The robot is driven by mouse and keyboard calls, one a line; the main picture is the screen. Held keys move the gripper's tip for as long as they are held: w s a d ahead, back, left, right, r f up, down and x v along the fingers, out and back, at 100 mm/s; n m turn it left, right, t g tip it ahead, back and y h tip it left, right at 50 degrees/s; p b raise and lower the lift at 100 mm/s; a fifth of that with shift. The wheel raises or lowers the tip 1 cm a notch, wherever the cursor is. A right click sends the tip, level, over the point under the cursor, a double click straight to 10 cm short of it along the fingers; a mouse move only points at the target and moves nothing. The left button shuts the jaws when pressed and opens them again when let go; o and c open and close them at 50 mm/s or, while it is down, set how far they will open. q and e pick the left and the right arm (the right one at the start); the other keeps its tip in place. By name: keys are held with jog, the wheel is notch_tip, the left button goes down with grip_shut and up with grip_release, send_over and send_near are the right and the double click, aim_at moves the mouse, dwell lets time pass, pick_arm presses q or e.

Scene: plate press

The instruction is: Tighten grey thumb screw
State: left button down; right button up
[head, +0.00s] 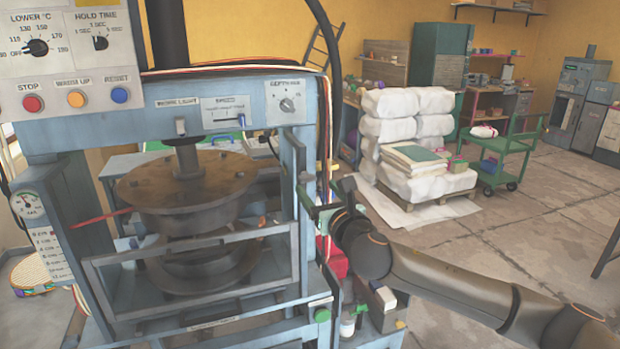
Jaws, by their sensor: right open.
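The blue-grey plate press (190,120) fills the left side, with a round brown upper platen (186,185) above a lower ring behind a guard frame. My right gripper (318,203) is at the press's right upright, its arm coming in from the lower right. It is open, and its fingers are small and partly hidden against the upright and cables. I cannot make out a grey thumb screw for certain; the area by the fingers is cluttered and partly covered by my gripper. My left gripper is not in view.
A control panel (65,70) with dials and red, orange and blue buttons is at upper left. Black hose and cables run down the press's right side. A green-knobbed part (322,315) is low beside it. White sacks (405,115) and a green cart (505,155) stand behind; floor between is clear.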

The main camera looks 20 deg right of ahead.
aim_at(309, 179)
jog(key=shift+w+a, duration=0.1)
jog(key=shift+w, duration=2.7)
grip_shut()
